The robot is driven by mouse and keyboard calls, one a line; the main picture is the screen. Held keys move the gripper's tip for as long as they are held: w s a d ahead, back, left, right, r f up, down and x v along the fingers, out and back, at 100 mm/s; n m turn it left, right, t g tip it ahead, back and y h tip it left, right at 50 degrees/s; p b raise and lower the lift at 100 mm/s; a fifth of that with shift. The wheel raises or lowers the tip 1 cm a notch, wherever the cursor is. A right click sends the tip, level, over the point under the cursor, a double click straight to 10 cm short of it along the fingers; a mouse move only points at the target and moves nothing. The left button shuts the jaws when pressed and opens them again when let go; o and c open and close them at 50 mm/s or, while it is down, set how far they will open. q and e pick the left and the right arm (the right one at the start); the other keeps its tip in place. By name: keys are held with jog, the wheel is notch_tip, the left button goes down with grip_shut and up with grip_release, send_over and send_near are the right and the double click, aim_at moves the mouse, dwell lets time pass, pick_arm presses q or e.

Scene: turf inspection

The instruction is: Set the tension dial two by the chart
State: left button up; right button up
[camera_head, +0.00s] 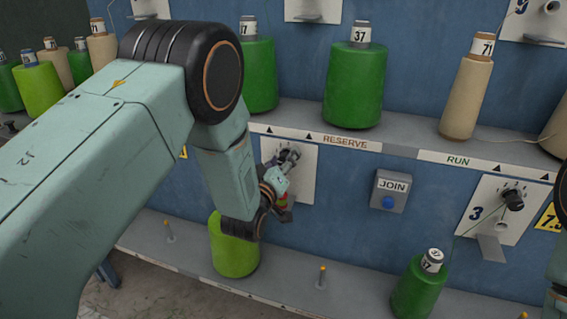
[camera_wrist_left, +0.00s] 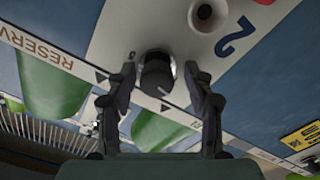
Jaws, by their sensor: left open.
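Dial two is a dark round knob (camera_wrist_left: 157,73) with a pale pointer line, on a white plate (camera_wrist_left: 120,30) marked with a blue 2. In the wrist view, my left gripper (camera_wrist_left: 160,78) is open with one finger on each side of the knob; I cannot tell whether they touch it. In the head view the left gripper (camera_head: 287,162) is at the white plate (camera_head: 305,180) below the RESERVE shelf, largely hiding the knob. A yellow card (camera_wrist_left: 301,137) with dark print shows in the wrist view, too small to read. My right gripper is out of view.
A JOIN box (camera_head: 391,190) with a blue button is right of the plate. Farther right is dial three (camera_head: 512,200) on its plate. Green cones (camera_head: 354,90) and a tan cone (camera_head: 467,95) stand on the upper shelf. A lime cone (camera_head: 232,255) stands below my left wrist.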

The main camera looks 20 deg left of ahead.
pick_arm(q)
jog(key=shift+d, duration=0.2)
grip_shut()
dwell(0.4)
